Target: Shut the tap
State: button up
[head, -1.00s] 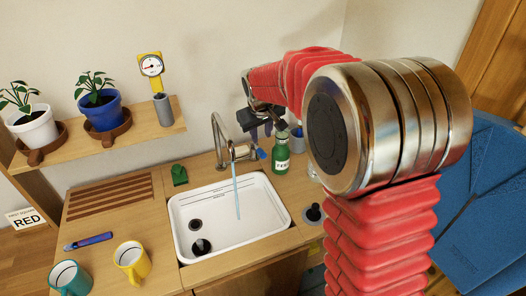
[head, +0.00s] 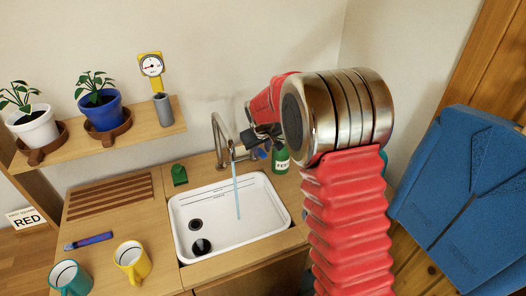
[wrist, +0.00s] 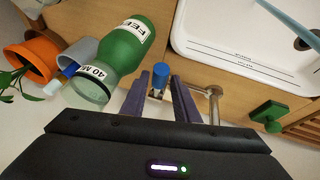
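The metal tap (head: 219,138) stands at the back of the white sink (head: 187,238), and a stream of water (head: 237,195) runs from it into the basin. Its blue handle (head: 262,154) is on the right side of the tap. In the wrist view the blue handle (wrist: 160,72) shows between my two fingertips, with a gap on each side. My gripper (wrist: 158,82) is open and empty. In the head view my gripper (head: 258,138) is beside the tap, partly hidden by my arm.
A green feed bottle (wrist: 122,52) stands close to my gripper, with a grey cup (wrist: 83,48) and an orange pot (wrist: 36,60) beyond. A green object (head: 179,174) lies behind the sink. Mugs (head: 131,262) stand at the front left.

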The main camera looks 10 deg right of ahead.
jog(key=shift+x, duration=0.9)
jog(key=shift+c, duration=0.5)
grip_shut()
